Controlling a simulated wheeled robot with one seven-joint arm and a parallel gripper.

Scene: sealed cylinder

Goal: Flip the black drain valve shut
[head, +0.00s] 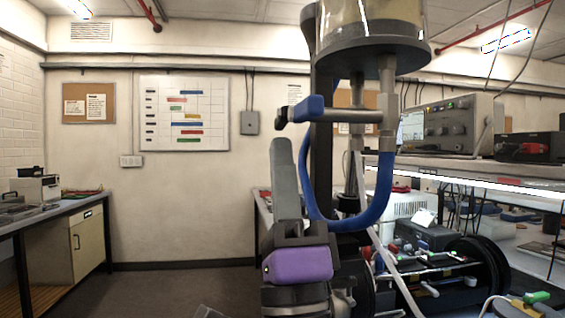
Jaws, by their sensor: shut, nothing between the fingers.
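The sealed cylinder (370,20) hangs at the top of the head view, with a dark flange (372,47) under it. Two metal fittings come down from the flange.
A blue hose (380,190) loops under the fittings beside a dark upright post (322,150). A bench with instruments (445,125) stands at the right, with cables and reels (478,260) below. Floor (180,285) at the left is clear.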

